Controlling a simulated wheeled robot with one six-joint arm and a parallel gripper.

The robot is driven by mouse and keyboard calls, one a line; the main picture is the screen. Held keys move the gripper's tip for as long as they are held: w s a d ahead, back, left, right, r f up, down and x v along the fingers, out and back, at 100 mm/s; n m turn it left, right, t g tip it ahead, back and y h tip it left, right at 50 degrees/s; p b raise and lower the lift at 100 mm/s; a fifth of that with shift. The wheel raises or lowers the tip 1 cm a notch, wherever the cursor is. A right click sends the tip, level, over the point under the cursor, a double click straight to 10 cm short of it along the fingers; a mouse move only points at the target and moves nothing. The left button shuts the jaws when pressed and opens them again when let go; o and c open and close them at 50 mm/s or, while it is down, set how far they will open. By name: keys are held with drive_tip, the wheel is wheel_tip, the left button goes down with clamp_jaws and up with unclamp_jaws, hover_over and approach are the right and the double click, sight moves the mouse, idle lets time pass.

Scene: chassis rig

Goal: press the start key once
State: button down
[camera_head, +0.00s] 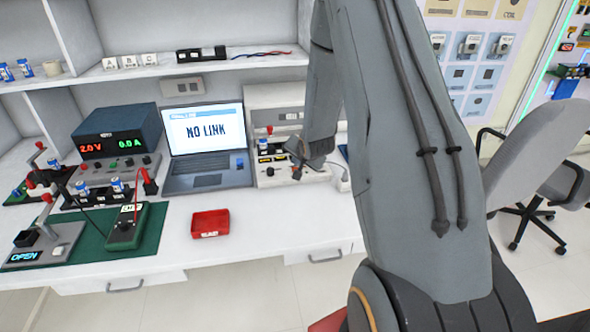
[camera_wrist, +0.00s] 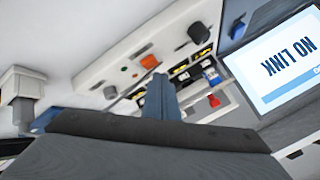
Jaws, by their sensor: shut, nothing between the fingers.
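My gripper (camera_head: 298,170) is over the front of a white bench device (camera_head: 268,178) to the right of the laptop. In the wrist view, my gripper (camera_wrist: 158,82) is shut and empty, its tips in front of the panel of the white device (camera_wrist: 100,62). No label reading "start" is legible, so I cannot tell which is the start key. Contact with the panel cannot be told.
The laptop (camera_head: 205,178) shows "NO LINK". A small red tray (camera_head: 210,224) lies in front of it. A power supply (camera_head: 118,128) and a green mat (camera_head: 93,240) with test gear are at the left. A grey chair (camera_head: 545,145) stands at the right.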

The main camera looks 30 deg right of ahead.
drive_tip(key=shift+f, duration=0.1)
drive_tip(key=shift+f, duration=0.3)
drive_tip(key=shift+f+b, duration=0.35)
drive_tip(key=shift+f, duration=0.15)
idle(0.8)
drive_tip(key=shift+r, duration=0.1)
drive_tip(key=shift+r+p, duration=0.65)
drive_tip(key=shift+r, duration=0.15)
drive_tip(key=shift+r, duration=0.1)
drive_tip(key=shift+r+p, duration=1.8)
drive_tip(key=shift+r, duration=0.6)
